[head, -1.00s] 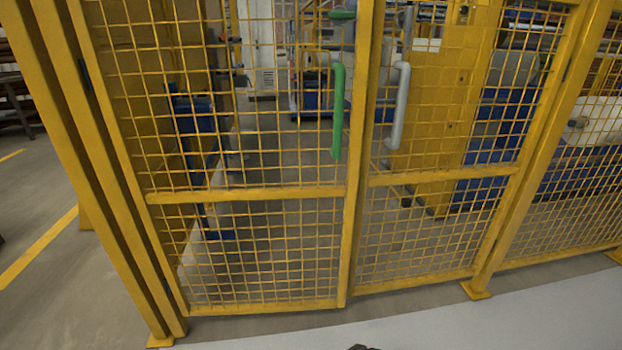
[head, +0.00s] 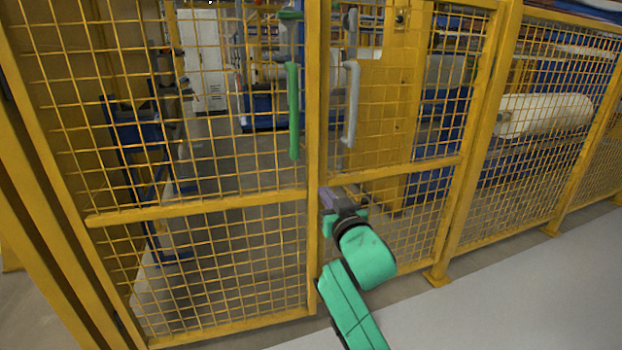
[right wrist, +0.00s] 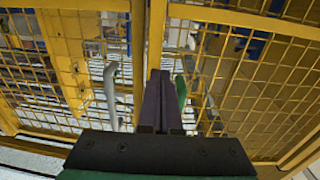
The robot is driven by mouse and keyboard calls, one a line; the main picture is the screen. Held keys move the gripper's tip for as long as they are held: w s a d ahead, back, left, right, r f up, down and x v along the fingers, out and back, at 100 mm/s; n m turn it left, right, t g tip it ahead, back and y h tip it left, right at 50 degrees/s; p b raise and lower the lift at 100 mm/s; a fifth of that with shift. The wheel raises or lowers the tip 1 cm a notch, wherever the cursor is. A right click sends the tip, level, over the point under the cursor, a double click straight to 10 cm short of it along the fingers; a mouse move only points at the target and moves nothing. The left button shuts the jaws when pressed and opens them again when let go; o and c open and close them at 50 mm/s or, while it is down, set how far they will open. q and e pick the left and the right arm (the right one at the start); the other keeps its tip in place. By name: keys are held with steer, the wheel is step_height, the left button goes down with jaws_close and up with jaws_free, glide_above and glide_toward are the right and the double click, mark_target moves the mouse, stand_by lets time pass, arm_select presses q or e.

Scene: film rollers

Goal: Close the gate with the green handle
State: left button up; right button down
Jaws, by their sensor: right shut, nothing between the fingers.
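The gate with the green handle (head: 212,208) is the yellow mesh leaf left of centre in the head view. Its green handle (head: 293,110) is upright near the leaf's right edge. I cannot tell whether this leaf is flush with its neighbour. My right gripper (head: 327,197) is in front of the gates, below the handles and just right of the centre upright. In the right wrist view its fingers (right wrist: 158,78) are together and empty; the green handle (right wrist: 181,90) shows partly behind them on the right. Contact with the gate is unclear. My left gripper is out of view.
The neighbouring yellow mesh leaf (head: 388,172) has a grey handle (head: 352,105), also seen in the right wrist view (right wrist: 111,95). Fixed fence panels (head: 540,150) continue to the right. Blue machinery and a white roll (head: 545,114) stand behind. The grey floor (head: 500,290) in front is clear.

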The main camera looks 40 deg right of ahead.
mark_target(310, 170)
steer(key=b+x, duration=0.2)
steer(key=x, duration=0.8)
steer(key=shift+w+d+f, duration=0.15)
steer(key=shift+w, duration=0.05)
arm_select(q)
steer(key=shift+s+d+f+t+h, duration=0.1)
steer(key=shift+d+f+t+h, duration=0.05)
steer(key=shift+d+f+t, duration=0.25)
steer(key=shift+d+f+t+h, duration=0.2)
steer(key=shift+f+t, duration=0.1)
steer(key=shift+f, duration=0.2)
arm_select(e)
steer(key=shift+w, duration=0.1)
